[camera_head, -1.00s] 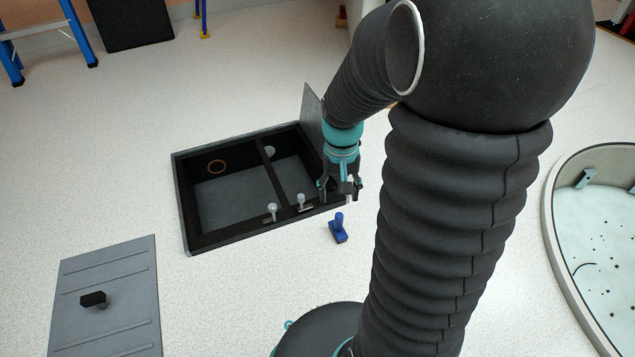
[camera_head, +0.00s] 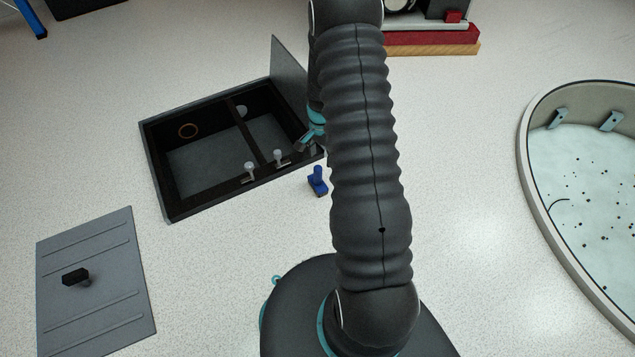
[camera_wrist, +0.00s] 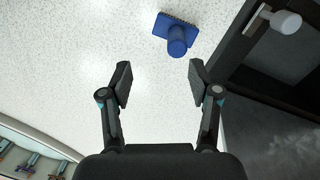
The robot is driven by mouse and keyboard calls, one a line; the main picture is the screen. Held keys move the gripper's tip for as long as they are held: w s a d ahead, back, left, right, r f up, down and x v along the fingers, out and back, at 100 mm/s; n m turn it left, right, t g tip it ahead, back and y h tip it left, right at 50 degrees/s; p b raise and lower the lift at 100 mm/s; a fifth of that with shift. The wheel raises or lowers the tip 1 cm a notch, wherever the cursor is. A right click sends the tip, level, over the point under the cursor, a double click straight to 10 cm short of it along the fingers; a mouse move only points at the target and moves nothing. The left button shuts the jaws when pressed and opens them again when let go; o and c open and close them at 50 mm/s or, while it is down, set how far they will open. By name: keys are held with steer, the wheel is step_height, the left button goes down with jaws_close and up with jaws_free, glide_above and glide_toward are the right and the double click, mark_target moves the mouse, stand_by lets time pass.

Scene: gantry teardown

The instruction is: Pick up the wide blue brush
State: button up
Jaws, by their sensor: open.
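The wide blue brush (camera_head: 317,182) lies on the speckled floor, just outside the near right corner of the dark sunken box, with its stubby handle pointing up. In the wrist view the brush (camera_wrist: 176,34) is at the top, ahead of the fingertips and a little right of centre. My gripper (camera_wrist: 160,82) is open, with nothing between its fingers and only floor showing there. In the head view my arm hides most of the gripper; a teal part of it shows by the box's right edge.
The dark box (camera_head: 172,213) has a divider, two pale knobs on its near rim and a raised lid (camera_head: 290,68). A grey panel with a black handle (camera_head: 75,277) lies at left. A round basin (camera_head: 524,150) stands at right.

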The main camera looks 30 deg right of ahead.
mark_target(318, 174)
steer(key=shift+w+d+r+m+t, duration=0.15)
steer(key=shift+w+m, duration=0.1)
steer(key=shift+w, duration=0.15)
steer(key=shift+w+d+r+m+t, duration=0.15)
steer(key=shift+w+m, duration=0.1)
steer(key=shift+w, duration=0.15)
steer(key=shift+w+m, duration=0.25)
steer(key=shift+m, duration=0.45)
steer(key=shift+f, duration=0.25)
step_height(318, 174, down, 8)
steer(key=shift+b, duration=0.55)
steer(key=shift+a+f+b, duration=0.2)
steer(key=shift+f+b, duration=0.15)
steer(key=shift+f, duration=2.35)
jaws_close()
